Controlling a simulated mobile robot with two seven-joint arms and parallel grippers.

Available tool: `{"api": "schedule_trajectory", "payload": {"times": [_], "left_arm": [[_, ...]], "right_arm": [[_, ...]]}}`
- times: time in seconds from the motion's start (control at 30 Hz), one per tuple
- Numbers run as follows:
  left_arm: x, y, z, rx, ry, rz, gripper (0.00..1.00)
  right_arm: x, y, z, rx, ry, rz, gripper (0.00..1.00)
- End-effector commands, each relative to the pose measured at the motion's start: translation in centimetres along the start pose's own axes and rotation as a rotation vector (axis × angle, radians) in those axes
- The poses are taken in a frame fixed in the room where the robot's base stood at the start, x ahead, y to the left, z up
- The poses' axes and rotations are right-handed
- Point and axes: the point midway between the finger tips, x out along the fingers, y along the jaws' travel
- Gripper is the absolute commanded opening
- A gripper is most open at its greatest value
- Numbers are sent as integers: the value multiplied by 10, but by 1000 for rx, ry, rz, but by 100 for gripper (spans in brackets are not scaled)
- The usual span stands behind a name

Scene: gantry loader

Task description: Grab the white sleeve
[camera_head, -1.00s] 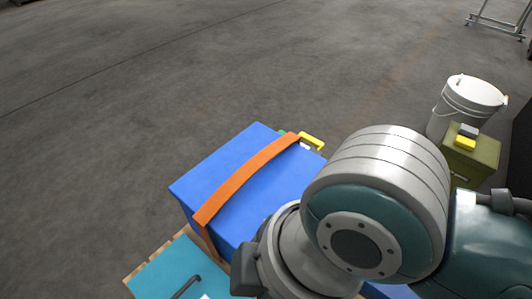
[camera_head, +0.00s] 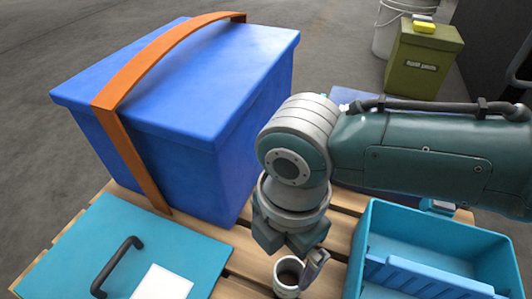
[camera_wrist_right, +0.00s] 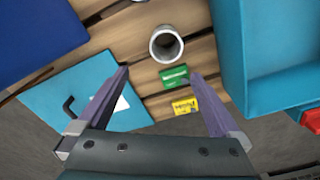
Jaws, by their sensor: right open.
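The white sleeve (camera_head: 287,283) is a short hollow cylinder standing upright on the wooden pallet, at the bottom of the head view. It also shows in the right wrist view (camera_wrist_right: 166,45), its open top facing the camera. My right gripper (camera_head: 303,262) points down beside and partly over the sleeve in the head view. In the right wrist view my right gripper (camera_wrist_right: 159,74) is open and empty, with the sleeve ahead of the gap between its purple fingers. My left gripper is not in view.
A blue box (camera_head: 180,100) with an orange strap stands left. A teal panel (camera_head: 75,255) with a black handle lies front left. A teal bin (camera_head: 440,245) stands right. Green (camera_wrist_right: 174,76) and yellow (camera_wrist_right: 184,105) small blocks lie near the sleeve. Pallet slats (camera_head: 240,250) show between them.

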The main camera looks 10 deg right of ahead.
Motion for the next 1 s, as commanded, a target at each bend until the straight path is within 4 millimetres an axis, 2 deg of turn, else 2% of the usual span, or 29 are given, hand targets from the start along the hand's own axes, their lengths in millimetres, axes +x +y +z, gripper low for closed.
{"api": "schedule_trajectory", "payload": {"times": [0.03,0.27,0.5,0.67,1.0], "left_arm": [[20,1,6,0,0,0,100],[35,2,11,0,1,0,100],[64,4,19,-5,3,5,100],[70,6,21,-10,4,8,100],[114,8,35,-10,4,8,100]], "right_arm": [[21,1,6,-9,-11,-3,100],[38,2,14,-28,-26,-9,100],[73,1,14,-27,-26,-10,100],[81,0,15,-27,-26,-9,100],[126,-6,19,-27,-25,-9,100]]}}
